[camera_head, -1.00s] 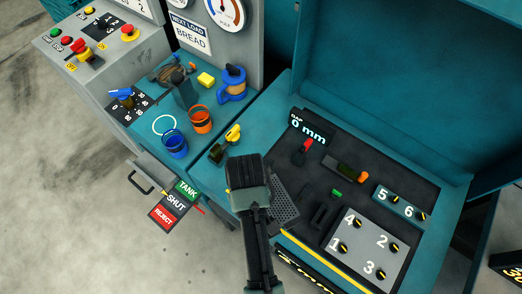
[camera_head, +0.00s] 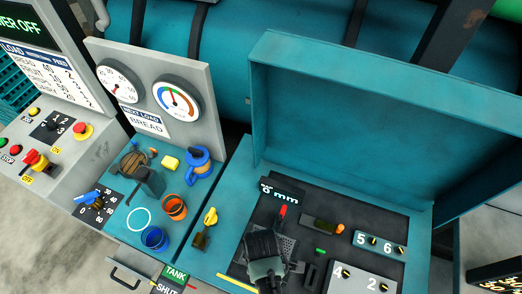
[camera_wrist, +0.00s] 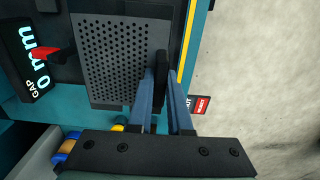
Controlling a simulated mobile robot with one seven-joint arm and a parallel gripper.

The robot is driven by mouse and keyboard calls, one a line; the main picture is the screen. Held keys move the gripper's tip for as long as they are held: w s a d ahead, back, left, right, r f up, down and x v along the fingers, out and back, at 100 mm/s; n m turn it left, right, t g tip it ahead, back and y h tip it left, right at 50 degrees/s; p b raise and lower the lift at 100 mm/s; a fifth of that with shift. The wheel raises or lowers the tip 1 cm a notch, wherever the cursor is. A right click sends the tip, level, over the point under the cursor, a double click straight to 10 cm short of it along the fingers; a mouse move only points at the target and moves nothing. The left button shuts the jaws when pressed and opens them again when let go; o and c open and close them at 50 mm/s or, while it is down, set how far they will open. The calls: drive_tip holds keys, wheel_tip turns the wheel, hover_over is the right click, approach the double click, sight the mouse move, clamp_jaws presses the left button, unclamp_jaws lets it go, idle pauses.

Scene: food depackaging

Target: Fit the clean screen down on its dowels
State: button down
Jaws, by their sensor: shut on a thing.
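The clean screen is a grey perforated plate (camera_wrist: 122,52) in the wrist view. It also shows partly behind my gripper in the head view (camera_head: 288,243). My gripper (camera_wrist: 163,88) is shut on the dark grip at the screen's edge. The screen is over the left part of the black panel, close to the red-handled lever (camera_head: 282,212). I cannot tell whether it touches the panel. The dowels cannot be made out; the screen and my arm cover that area.
The gap display (camera_wrist: 38,58) is beside the screen. A raised teal lid (camera_head: 345,120) stands behind the panel. A numbered plate (camera_head: 350,284) lies to the right.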

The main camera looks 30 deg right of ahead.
drive_tip(key=shift+w+r, duration=0.1)
drive_tip(key=shift+d+f, duration=0.1)
drive_tip(key=shift+f, duration=0.35)
drive_tip(key=shift+f+b, duration=2.15)
drive_tip(key=shift+f, duration=0.4)
drive_tip(key=shift+f+b, duration=0.7)
drive_tip(key=shift+f, duration=1)
drive_tip(key=c, duration=0.8)
unclamp_jaws()
drive_tip(key=shift+o, duration=0.2)
wheel_tip(320, 180, up, 13)
drive_tip(key=shift+f+b, duration=0.1)
drive_tip(key=shift+b, duration=0.5)
